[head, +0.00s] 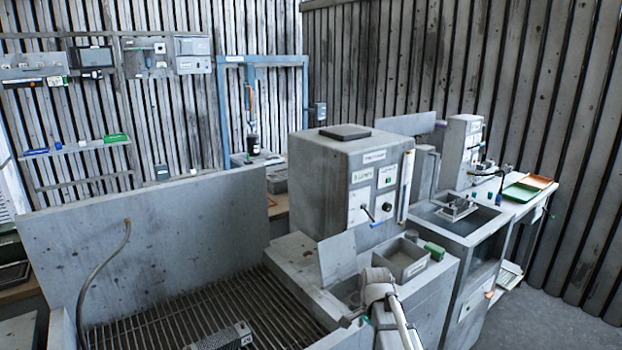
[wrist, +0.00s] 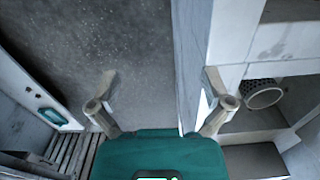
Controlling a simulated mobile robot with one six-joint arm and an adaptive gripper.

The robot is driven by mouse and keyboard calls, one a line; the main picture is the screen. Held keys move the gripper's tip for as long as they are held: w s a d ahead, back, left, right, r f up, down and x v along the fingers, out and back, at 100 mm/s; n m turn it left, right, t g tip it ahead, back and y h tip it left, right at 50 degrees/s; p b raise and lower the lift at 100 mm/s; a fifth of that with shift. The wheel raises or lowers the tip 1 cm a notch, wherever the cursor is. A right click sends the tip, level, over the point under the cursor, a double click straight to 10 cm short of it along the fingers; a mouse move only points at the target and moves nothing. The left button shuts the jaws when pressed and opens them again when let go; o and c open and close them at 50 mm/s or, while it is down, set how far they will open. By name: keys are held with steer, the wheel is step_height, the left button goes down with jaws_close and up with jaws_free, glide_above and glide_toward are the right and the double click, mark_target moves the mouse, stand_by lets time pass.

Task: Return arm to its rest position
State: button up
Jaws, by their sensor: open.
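My gripper (wrist: 160,80) shows in the wrist view with its two fingers wide apart. Nothing is between them. Below the fingertips there is only grey floor and the edge of a pale cabinet side. In the head view my arm shows at the bottom centre, in front of the grey machine block with an open square bin (head: 402,262). The gripper's fingers cannot be made out clearly there.
A slatted grate (head: 190,315) with a tall panel (head: 150,235) fills the left. A boxy machine (head: 345,175) stands centre, a sink (head: 455,222) and green tray (head: 522,192) to the right. A round mesh basket (wrist: 264,94) sits right in the wrist view. Floor (head: 570,325) is open at lower right.

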steer(key=s+n, duration=1.1)
steer(key=s, duration=0.2)
steer(key=shift+s+d+r+n+p, duration=0.15)
steer(key=shift+d+r+n+p, duration=0.1)
steer(key=shift+r+n+p, duration=0.1)
stand_by(0.6)
